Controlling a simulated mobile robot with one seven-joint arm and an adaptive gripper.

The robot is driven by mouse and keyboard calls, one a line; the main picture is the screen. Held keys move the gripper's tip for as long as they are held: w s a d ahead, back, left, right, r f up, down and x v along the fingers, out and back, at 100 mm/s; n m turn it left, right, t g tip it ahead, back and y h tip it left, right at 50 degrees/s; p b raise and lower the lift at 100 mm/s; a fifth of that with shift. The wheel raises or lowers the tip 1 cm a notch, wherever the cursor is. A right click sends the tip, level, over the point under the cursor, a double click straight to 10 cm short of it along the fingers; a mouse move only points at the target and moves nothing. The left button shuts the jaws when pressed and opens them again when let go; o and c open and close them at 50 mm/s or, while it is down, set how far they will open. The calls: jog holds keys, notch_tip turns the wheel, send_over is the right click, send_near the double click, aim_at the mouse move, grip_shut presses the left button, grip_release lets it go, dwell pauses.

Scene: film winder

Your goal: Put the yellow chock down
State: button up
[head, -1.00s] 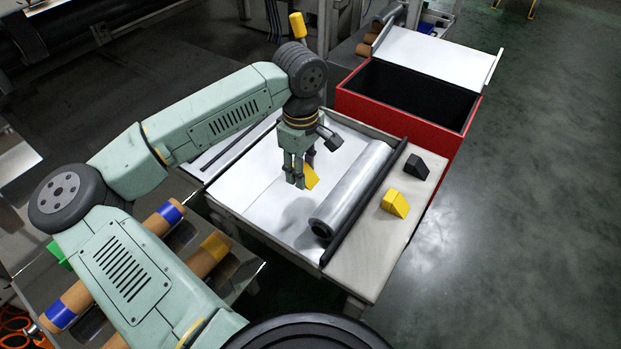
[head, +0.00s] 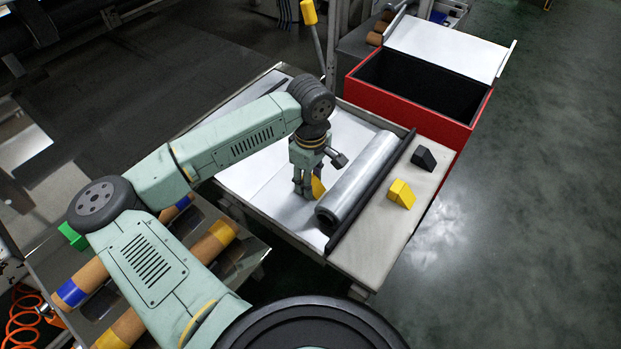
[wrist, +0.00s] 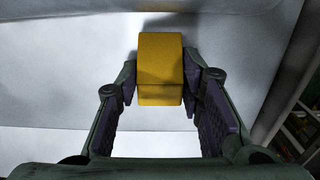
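A yellow chock (head: 318,188) is between the fingers of my gripper (head: 304,190), low over the white bed of the table (head: 262,205), left of the grey roller (head: 358,178). In the wrist view the chock (wrist: 160,65) sits between the two finger pads, which close on its sides. I cannot tell whether its underside touches the bed. My fingers hide part of it in the head view. A second yellow chock (head: 401,194) rests on the pale ledge right of the roller, apart from my gripper.
A black chock (head: 423,158) sits farther back on the ledge (head: 375,235). A dark bar (head: 368,196) runs between roller and ledge. An open red box (head: 412,116) stands behind the table. A yellow-topped lever (head: 309,12) rises at the back. The bed's left side is free.

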jog(key=o, duration=0.4)
jog(key=shift+r, duration=0.15)
notch_tip(320, 180, up, 12)
jog(key=shift+b, duration=0.3)
dwell(0.5)
